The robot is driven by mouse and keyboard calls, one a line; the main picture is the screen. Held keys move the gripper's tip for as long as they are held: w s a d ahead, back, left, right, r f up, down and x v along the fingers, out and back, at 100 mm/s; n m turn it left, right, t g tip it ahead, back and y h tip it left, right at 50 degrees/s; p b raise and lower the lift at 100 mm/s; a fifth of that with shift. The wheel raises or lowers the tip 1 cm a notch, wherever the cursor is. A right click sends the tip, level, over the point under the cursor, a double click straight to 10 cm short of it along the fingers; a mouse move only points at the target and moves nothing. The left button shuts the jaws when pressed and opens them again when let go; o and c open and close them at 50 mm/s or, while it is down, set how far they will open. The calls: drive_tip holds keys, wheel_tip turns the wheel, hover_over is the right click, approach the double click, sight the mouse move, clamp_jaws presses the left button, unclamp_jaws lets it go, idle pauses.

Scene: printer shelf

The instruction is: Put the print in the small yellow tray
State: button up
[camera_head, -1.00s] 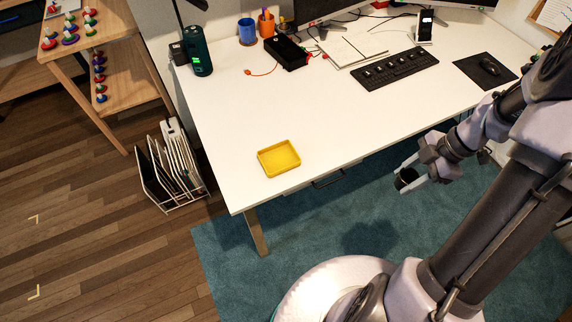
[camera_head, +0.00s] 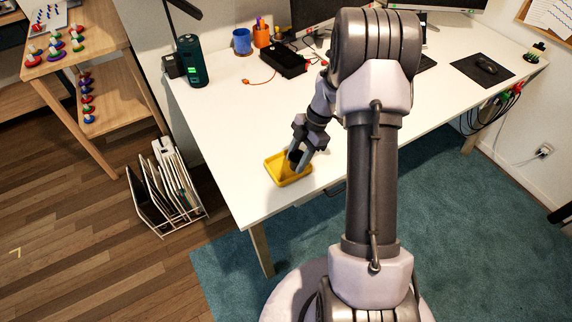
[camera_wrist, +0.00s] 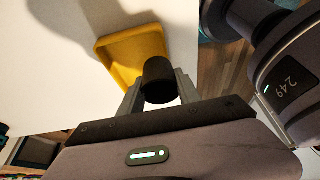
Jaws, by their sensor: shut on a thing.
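The small yellow tray (camera_head: 274,168) lies on the white desk near its front left corner. It also shows in the wrist view (camera_wrist: 115,48), just beyond my fingers. My gripper (camera_head: 294,160) is over the tray's right side. In the wrist view my gripper (camera_wrist: 160,88) is shut on a dark, rounded print (camera_wrist: 159,76). The print hides part of the tray's inside. In the head view my gripper covers part of the tray, and I cannot tell whether the print touches it.
The white desk (camera_head: 225,120) is clear around the tray. A dark green cylinder (camera_head: 192,62), a blue cup (camera_head: 241,40), an orange pen cup (camera_head: 263,36) and a black box (camera_head: 283,62) stand farther back. A file rack (camera_head: 167,190) stands on the floor to the left.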

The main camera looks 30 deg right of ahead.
sight(284, 170)
drive_tip(key=w, duration=0.2)
drive_tip(key=w+a+b, duration=0.1)
drive_tip(key=shift+w+f, duration=0.2)
drive_tip(key=shift+f, duration=0.15)
drive_tip(key=shift+f+b, duration=0.8)
drive_tip(key=shift+f, duration=0.7)
drive_tip(key=shift+s, duration=0.1)
drive_tip(key=shift+f, duration=0.25)
drive_tip(key=o, duration=1.3)
drive_tip(key=shift+r, duration=0.1)
